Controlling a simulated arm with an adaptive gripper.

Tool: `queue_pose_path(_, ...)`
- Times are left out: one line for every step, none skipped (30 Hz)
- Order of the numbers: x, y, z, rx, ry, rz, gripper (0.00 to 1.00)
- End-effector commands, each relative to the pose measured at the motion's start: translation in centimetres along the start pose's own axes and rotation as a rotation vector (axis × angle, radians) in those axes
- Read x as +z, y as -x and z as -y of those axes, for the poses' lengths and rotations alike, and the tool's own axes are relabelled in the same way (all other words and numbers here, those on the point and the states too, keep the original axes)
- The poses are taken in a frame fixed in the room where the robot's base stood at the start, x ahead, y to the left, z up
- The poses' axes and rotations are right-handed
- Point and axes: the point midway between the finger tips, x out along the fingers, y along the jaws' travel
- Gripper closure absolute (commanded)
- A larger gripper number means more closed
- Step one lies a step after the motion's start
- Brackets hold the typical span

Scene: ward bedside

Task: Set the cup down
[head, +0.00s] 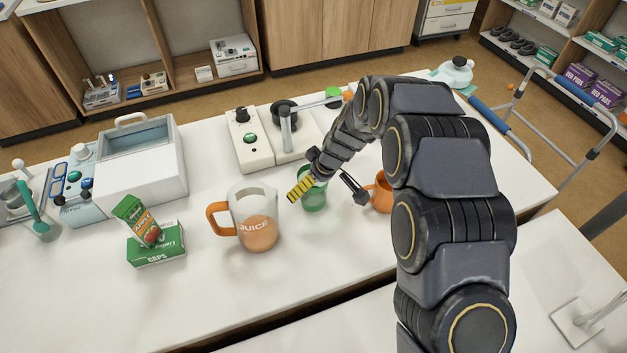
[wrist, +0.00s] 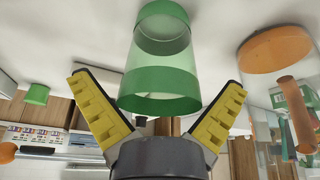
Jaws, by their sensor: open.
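A see-through cup with green bands (head: 314,200) stands upright on the white table in the head view. In the wrist view the cup (wrist: 160,85) shows upside down, like the whole picture, and lies between and beyond the yellow finger pads. My gripper (head: 326,187) is open, with one finger to each side of the cup, and a gap shows between the cup and both pads in the wrist view (wrist: 158,84). The cup's base seems to rest on the table.
A juice jug (head: 256,222) stands left of the cup, and an orange mug (head: 381,193) stands close on its right. A white device (head: 249,142) is behind. A green caps box (head: 156,246) lies further left. The table front (head: 330,245) is clear.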

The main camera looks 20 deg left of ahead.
Motion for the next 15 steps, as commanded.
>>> queue_pose_path(0.0,0.0,0.0,0.0,0.0,0.0,0.0)
queue_pose_path(0.0,0.1,0.0,0.001,0.0,0.0,0.0)
queue_pose_path(-0.1,0.3,0.0,0.001,0.0,0.0,0.0)
queue_pose_path(-0.1,0.5,-0.1,0.001,0.0,-0.001,0.0)
queue_pose_path(-0.1,0.7,-0.1,0.001,0.0,-0.001,0.0)
queue_pose_path(-0.1,1.2,-0.1,0.002,-0.001,-0.002,0.0)
queue_pose_path(-0.1,1.6,-0.1,0.002,-0.002,-0.002,0.0)
queue_pose_path(-0.1,2.1,-0.1,0.002,-0.002,-0.002,0.0)
queue_pose_path(-0.1,2.8,-0.1,0.003,-0.001,-0.002,0.0)
queue_pose_path(-0.2,3.5,-0.1,0.005,0.0,-0.004,0.0)
queue_pose_path(-0.2,4.2,-0.1,0.005,0.001,-0.005,0.0)
queue_pose_path(-0.2,5.0,-0.1,0.005,0.0,-0.005,0.0)
queue_pose_path(-0.2,5.6,-0.1,0.004,-0.001,-0.004,0.0)
queue_pose_path(-0.2,6.3,-0.1,0.004,0.0,-0.004,0.0)
queue_pose_path(-0.2,7.2,-0.1,0.005,0.001,-0.005,0.0)
